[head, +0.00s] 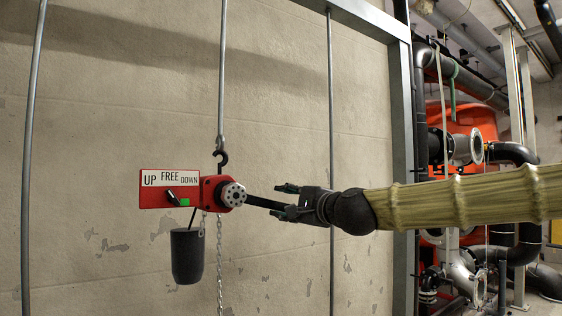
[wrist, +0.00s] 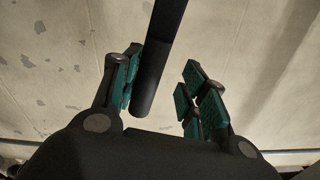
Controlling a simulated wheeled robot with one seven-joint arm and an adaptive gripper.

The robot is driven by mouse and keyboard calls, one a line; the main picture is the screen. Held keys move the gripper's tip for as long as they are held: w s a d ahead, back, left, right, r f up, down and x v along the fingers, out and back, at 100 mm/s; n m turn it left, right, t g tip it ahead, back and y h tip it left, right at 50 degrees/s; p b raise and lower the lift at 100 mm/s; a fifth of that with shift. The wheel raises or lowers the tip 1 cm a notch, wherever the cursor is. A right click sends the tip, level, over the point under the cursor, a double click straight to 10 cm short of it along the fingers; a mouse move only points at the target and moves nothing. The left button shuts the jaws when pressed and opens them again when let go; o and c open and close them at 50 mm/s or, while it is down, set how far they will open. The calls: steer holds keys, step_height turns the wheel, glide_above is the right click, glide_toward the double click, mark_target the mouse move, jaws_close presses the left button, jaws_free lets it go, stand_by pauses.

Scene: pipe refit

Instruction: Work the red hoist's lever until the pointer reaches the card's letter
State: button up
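The red hoist (head: 213,191) hangs from a dark hook on a rod against the wall. Its red side plate (head: 154,196) carries white labels (head: 170,177) reading UP, FREE and DOWN. A small black selector (head: 172,198) with a green patch sits below them; its setting is unclear. The black lever (head: 262,202) points right and slightly down from the hoist's round hub. My gripper (head: 284,201) is at the lever's far end. In the wrist view its fingers are apart, with the lever (wrist: 157,62) between them, nearer the left finger. I cannot make out a pointer or a lettered card.
A dark cylindrical weight (head: 187,256) hangs below the plate beside a loose chain (head: 220,262). Vertical rods stand left (head: 32,120) and right (head: 331,110) of the hoist, the right one near my gripper. A grey steel post (head: 403,130) and piping stand further right.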

steer(key=shift+n, duration=0.7)
steer(key=shift+r+p, duration=1.3)
steer(key=shift+r, duration=0.7)
steer(key=shift+r+p, duration=0.45)
steer(key=shift+r, duration=0.2)
steer(key=shift+s+a+r+n+p, duration=0.2)
steer(key=shift+r+n+p, duration=0.2)
steer(key=shift+r, duration=0.3)
steer(key=shift+s+a+r+n+p, duration=0.15)
steer(key=shift+r+n+p, duration=0.25)
steer(key=shift+r, duration=0.25)
steer(key=shift+w+f, duration=0.1)
steer(key=shift+d+f, duration=0.1)
